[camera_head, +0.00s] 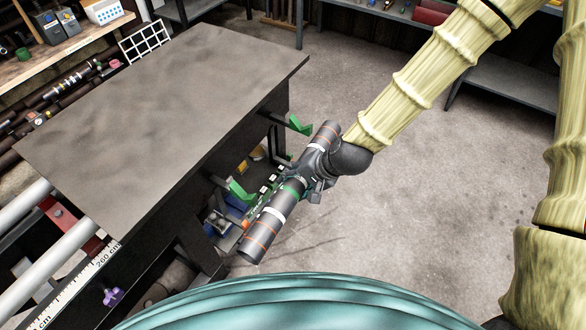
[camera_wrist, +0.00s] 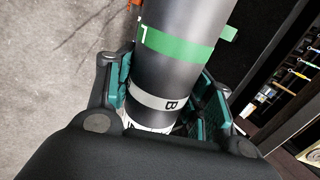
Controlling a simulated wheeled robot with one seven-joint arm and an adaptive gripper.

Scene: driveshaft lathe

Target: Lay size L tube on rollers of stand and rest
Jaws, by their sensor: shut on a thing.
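A dark grey tube (camera_head: 264,232) with green, pale and thin orange bands hangs slanted in the air beside the table. My gripper (camera_head: 303,186) is shut around its middle, with tube sticking out on both sides. In the wrist view, the tube (camera_wrist: 182,65) lies between the fingers of my gripper (camera_wrist: 165,97). Its green band carries a light mark that I cannot read surely, and a paler band shows a "B". Two green brackets (camera_head: 239,190) (camera_head: 298,124) stick out from the table's side, apart from the tube. I cannot make out the rollers of the stand and rest.
The dark table (camera_head: 165,95) fills the left. A ruler marked 260 cm (camera_head: 98,262) and long white bars (camera_head: 65,262) lie at lower left. Bins and tools (camera_head: 225,222) sit under the table edge. A shelf (camera_head: 500,85) stands at upper right. Concrete floor (camera_head: 400,215) is clear.

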